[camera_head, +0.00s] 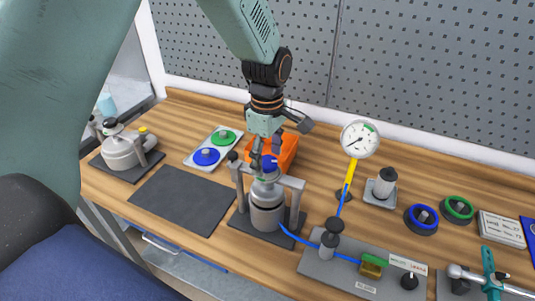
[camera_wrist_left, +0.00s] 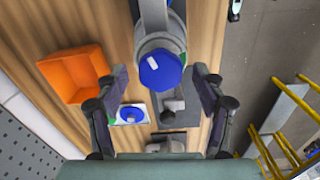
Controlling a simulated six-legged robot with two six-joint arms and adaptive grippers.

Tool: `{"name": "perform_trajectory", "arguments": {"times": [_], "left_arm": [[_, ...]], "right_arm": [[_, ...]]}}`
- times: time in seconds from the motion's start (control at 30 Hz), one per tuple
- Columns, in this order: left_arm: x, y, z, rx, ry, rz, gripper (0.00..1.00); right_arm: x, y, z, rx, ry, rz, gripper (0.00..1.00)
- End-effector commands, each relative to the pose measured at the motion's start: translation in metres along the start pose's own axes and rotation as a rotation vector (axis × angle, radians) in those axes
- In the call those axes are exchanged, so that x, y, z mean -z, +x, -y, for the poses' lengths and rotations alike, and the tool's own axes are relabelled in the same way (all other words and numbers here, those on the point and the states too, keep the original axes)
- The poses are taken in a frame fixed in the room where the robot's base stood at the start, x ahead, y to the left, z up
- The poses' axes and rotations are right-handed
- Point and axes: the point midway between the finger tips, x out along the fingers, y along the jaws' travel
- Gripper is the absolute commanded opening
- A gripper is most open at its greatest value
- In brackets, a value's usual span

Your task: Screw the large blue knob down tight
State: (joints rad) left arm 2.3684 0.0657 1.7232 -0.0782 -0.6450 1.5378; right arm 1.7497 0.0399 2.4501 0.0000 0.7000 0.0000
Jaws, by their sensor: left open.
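The large blue knob (camera_head: 268,162) sits on top of the metal vessel (camera_head: 267,208) in a grey stand. In the left wrist view the blue knob (camera_wrist_left: 160,72) shows from above as a faceted cap with a small pale mark. My left gripper (camera_head: 266,147) comes down from above, its fingers at the knob and partly covering it. In the left wrist view the open fingers of my left gripper (camera_wrist_left: 160,92) stand on either side of the knob, with visible gaps. Whether the knob is fully seated cannot be told. My right gripper is not in view.
An orange bin (camera_head: 287,152) stands close behind the vessel. A tray with a blue and a green knob (camera_head: 222,136) lies to the left, near a dark mat (camera_head: 181,199). A pressure gauge (camera_head: 360,139) and blue hose (camera_head: 308,243) are to the right.

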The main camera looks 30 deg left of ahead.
Motion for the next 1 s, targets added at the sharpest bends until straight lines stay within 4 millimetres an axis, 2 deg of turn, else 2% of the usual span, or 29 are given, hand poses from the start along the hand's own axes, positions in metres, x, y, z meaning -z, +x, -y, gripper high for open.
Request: {"name": "perform_trajectory", "arguments": {"times": [0.17,0.8,1.0], "left_arm": [[0.0001,0.0002,-0.0014,0.0,0.0,0.0,0.68],[-0.0002,0.0,-0.0015,0.0,-0.001,0.001,0.15],[-0.0002,-0.0002,-0.0016,0.0,0.013,0.001,0.15]], "right_arm": [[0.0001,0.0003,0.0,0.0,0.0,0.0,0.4],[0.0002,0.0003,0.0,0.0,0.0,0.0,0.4],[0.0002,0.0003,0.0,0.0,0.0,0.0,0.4]]}}
